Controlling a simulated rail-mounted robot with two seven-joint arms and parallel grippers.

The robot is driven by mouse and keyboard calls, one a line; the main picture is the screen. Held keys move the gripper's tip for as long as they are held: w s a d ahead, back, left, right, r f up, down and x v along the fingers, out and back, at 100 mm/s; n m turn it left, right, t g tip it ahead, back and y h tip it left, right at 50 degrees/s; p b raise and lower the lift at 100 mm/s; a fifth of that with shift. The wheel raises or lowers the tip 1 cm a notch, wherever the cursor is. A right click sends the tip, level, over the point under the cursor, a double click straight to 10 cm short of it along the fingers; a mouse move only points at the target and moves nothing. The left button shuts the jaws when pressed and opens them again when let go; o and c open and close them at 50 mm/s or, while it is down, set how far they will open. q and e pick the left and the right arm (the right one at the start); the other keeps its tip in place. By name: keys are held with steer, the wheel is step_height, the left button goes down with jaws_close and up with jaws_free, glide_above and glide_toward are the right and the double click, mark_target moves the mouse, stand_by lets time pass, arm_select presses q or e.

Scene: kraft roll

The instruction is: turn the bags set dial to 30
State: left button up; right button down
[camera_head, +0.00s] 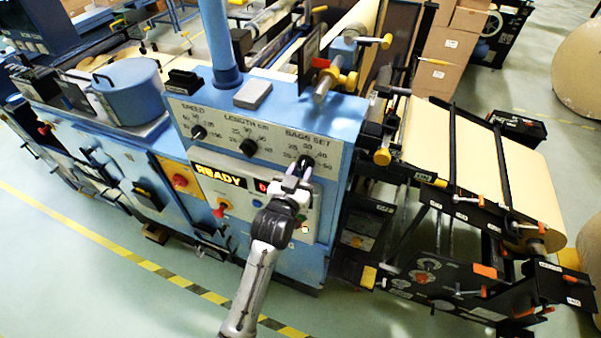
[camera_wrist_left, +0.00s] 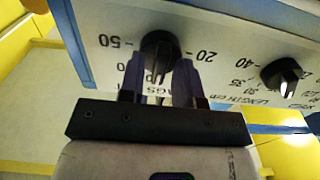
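The bags set dial (camera_head: 306,162) is a black knob at the right end of the blue machine's grey panel. My left gripper (camera_head: 297,177) is in front of it and partly covers it. In the left wrist view the panel appears upside down, and the dial (camera_wrist_left: 160,45) lies between the two purple fingers (camera_wrist_left: 159,72). The fingers are apart, one on each side of the knob; whether they touch it is unclear. The exact pointer setting is hard to read. My right gripper is not in view.
The length dial (camera_head: 248,147) and speed dial (camera_head: 198,132) sit to the left on the same panel. A yellow-handled shaft (camera_head: 335,80) juts out above the panel. Open floor lies in front.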

arm_select(q)
steer(key=shift+o, duration=0.6)
steer(key=shift+s+a, duration=0.1)
steer(key=shift+s, duration=0.1)
steer(key=b+v, duration=0.3)
steer(key=v, duration=1)
steer(key=shift+s, duration=0.25)
steer(key=shift+a, duration=0.1)
